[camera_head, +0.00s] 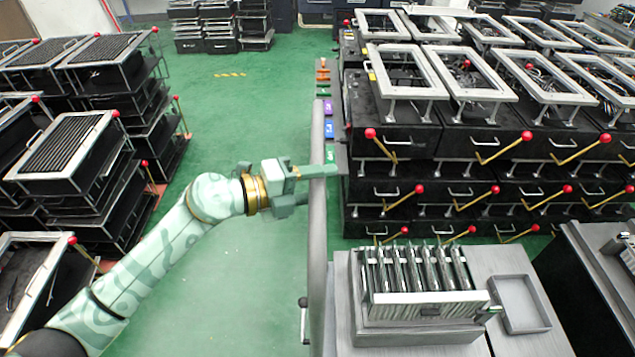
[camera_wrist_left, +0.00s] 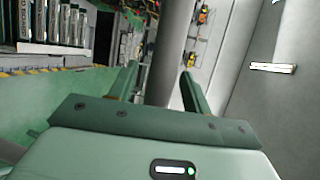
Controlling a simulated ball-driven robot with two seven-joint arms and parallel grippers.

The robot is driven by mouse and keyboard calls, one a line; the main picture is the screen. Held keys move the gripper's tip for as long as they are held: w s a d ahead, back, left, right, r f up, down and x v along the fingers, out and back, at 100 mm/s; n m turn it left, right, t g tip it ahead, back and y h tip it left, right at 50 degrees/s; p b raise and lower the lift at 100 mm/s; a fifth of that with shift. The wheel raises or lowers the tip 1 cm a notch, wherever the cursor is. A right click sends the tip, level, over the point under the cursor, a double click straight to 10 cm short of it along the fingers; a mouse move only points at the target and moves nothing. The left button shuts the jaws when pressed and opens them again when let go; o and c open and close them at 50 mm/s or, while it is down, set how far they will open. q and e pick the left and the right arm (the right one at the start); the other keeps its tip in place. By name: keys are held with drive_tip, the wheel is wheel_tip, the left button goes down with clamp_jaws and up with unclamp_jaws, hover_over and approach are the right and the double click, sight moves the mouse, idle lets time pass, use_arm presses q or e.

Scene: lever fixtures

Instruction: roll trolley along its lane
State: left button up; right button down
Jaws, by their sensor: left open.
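A long grey bar (camera_head: 318,250) runs up the middle of the head view, beside a grey metal top (camera_head: 510,262). I cannot tell for sure whether these belong to the trolley. My left gripper (camera_head: 321,184) is open at the bar's upper part, one finger crossing over it. In the left wrist view the bar (camera_wrist_left: 168,50) shows between the spread fingers of the gripper (camera_wrist_left: 160,72); contact is not clear. My right gripper is not in view.
A rack of metal cylinders (camera_head: 420,305) and a shallow tray (camera_head: 520,303) sit on the grey top. Stacked black units with red-knobbed levers (camera_head: 480,140) fill the right; more stacks (camera_head: 75,150) stand left. Green floor (camera_head: 225,110) is clear between them.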

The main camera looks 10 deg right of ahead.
use_arm(q)
clamp_jaws()
drive_tip(key=shift+a, duration=0.15)
